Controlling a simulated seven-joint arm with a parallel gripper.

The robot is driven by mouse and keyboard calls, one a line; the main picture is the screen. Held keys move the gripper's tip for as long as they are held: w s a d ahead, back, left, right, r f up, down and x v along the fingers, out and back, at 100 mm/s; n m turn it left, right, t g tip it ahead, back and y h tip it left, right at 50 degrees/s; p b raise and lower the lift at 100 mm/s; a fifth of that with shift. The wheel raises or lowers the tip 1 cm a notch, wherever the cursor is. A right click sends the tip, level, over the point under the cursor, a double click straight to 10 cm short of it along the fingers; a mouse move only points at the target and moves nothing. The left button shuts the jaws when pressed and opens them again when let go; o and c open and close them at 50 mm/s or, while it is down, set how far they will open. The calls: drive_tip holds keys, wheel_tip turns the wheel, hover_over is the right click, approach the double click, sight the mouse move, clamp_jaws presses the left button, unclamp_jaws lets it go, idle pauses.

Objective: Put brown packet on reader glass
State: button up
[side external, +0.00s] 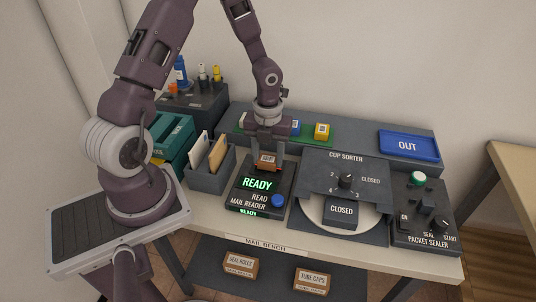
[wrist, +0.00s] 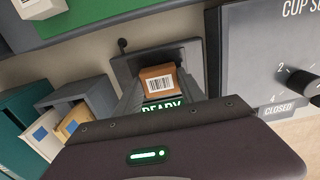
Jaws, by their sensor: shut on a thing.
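The brown packet (side external: 267,161), with a white barcode label, is held between the fingers of my gripper (side external: 266,152). In the wrist view the packet (wrist: 156,87) shows its barcode side, with a finger on either side of it. My gripper is shut on it, over the back part of the mail reader (side external: 242,197). The reader's screen shows READY in green. The reader glass is hidden behind the packet and fingers, and I cannot tell whether the packet touches it.
A grey holder (side external: 210,176) with envelopes stands left of the reader. The cup sorter (side external: 322,178) stands close on its right, then the packet sealer (side external: 425,228). A green strip (side external: 316,136) with small packets lies behind, and a blue OUT tray (side external: 408,146) at back right.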

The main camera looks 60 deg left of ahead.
drive_tip(key=shift+f, duration=0.3)
drive_tip(key=o, duration=1.7)
drive_tip(key=shift+r, duration=3.05)
